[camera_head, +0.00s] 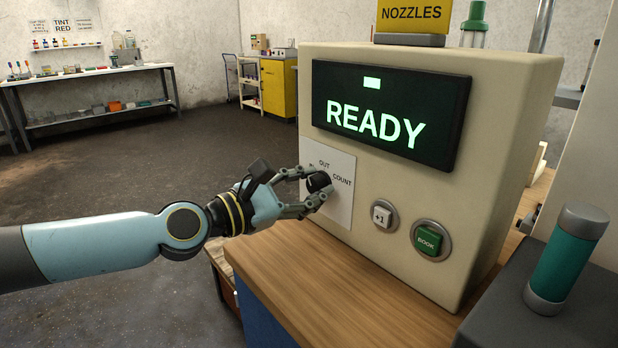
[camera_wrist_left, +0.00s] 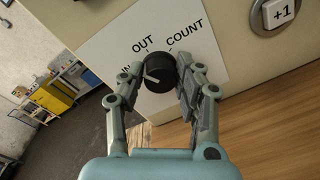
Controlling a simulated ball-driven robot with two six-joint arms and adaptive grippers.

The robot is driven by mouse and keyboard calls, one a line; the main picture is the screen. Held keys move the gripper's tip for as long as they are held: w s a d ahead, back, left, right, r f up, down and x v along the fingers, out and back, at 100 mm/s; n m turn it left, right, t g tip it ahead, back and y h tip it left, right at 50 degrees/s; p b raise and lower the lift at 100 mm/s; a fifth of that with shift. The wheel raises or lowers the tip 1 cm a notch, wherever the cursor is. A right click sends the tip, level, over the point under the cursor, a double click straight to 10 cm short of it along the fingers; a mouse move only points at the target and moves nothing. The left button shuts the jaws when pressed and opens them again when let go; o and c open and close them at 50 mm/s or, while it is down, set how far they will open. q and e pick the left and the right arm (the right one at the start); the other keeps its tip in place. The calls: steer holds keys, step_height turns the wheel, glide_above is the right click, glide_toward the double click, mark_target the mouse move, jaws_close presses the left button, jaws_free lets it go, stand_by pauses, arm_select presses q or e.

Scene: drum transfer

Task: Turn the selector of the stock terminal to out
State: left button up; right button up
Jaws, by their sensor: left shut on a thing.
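The stock terminal (camera_head: 475,190) is a cream box whose dark screen (camera_head: 385,112) reads READY in green. Its selector (camera_head: 318,182) is a black round knob on a white label plate (camera_head: 343,163) with OUT and COUNT printed. In the left wrist view the selector (camera_wrist_left: 160,72) has a pale pointer on its left side, toward the partly hidden IN mark; its exact angle is hard to tell. My left gripper (camera_head: 312,188) is shut on the selector, with one finger on each side of it. My right gripper is not in view.
A +1 button (camera_head: 382,215) and a green BOOK button (camera_head: 430,240) sit right of the selector. The terminal stands on a wooden top (camera_head: 300,270). A teal cylinder (camera_head: 566,260) stands at the right. Open floor lies behind my left arm.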

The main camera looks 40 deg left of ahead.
arm_select(q)
steer(key=m+p, duration=0.1)
steer(key=m, duration=0.3)
steer(key=shift+d+p, duration=0.1)
steer(key=shift+p, duration=0.25)
steer(key=shift+m, duration=0.8)
steer(key=shift+f, duration=0.1)
steer(key=o, duration=1.1)
steer(key=shift+o, duration=0.2)
steer(key=s+a, duration=0.1)
steer(key=s, duration=1.1)
steer(key=shift+r, duration=0.2)
steer(key=shift+a, duration=0.1)
